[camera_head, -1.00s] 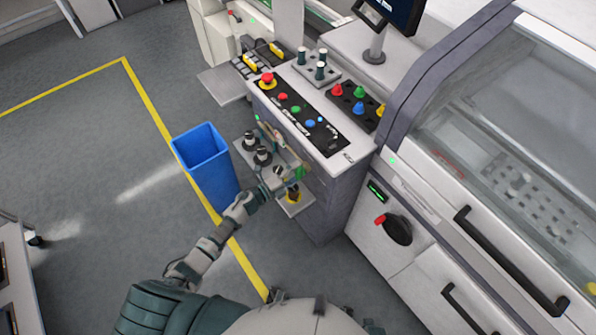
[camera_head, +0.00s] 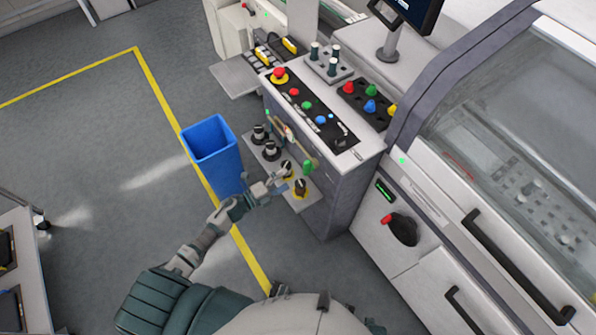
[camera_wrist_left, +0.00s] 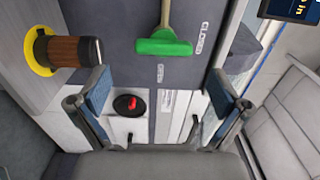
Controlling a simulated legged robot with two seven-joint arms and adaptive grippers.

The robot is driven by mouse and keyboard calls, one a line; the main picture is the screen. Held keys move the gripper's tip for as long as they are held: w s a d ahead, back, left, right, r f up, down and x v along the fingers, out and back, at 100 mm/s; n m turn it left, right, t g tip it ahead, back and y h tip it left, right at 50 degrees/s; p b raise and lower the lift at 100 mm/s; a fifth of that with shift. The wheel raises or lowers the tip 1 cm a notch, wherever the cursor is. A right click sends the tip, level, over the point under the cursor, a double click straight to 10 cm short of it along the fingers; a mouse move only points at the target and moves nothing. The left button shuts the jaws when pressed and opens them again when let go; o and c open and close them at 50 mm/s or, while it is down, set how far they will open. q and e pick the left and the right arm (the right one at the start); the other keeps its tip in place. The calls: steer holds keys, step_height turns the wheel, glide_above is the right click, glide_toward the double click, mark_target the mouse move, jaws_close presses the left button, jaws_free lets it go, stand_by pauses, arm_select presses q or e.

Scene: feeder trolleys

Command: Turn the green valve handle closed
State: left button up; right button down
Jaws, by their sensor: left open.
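The green valve handle (camera_head: 308,167) is on the side of the control cabinet in the head view. In the left wrist view its green grip (camera_wrist_left: 163,46) lies crosswise at the end of a pale lever, beside the printed word CLOSED. My left gripper (camera_head: 284,184) is just to the lower left of the handle in the head view. In the wrist view my left gripper (camera_wrist_left: 158,80) is open, its two blue-padded fingers apart. The green grip lies beyond the fingertips, roughly centred between them, and no contact shows. My right gripper is out of view.
Black knobs (camera_head: 270,149) sit on a grey plate left of the handle. A brown-sided knob on a yellow ring (camera_wrist_left: 75,51) is left of the fingers. A blue bin (camera_head: 212,155) stands left of the cabinet. A red-and-black rotary switch (camera_head: 402,230) is further right.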

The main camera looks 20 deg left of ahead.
arm_select(q)
steer(key=v, duration=0.3)
steer(key=shift+s+a, duration=0.25)
steer(key=shift+a, duration=0.1)
steer(key=s+a+f+n+g+y, duration=0.2)
steer(key=s+f+n+y, duration=0.3)
steer(key=f+n, duration=0.5)
steer(key=s+a+f+n+g+y, duration=0.2)
steer(key=s+f+n+y, duration=0.45)
steer(key=f, duration=0.75)
steer(key=s+d+f+n+g, duration=0.3)
steer(key=s+f+g, duration=0.1)
steer(key=s, duration=0.6)
steer(key=s+d+f+n+g, duration=0.3)
steer(key=s+f, duration=0.4)
steer(key=s, duration=0.3)
steer(key=shift+f+n+g+h, duration=0.25)
steer(key=shift+n+g+h, duration=0.1)
steer(key=shift+g, duration=0.45)
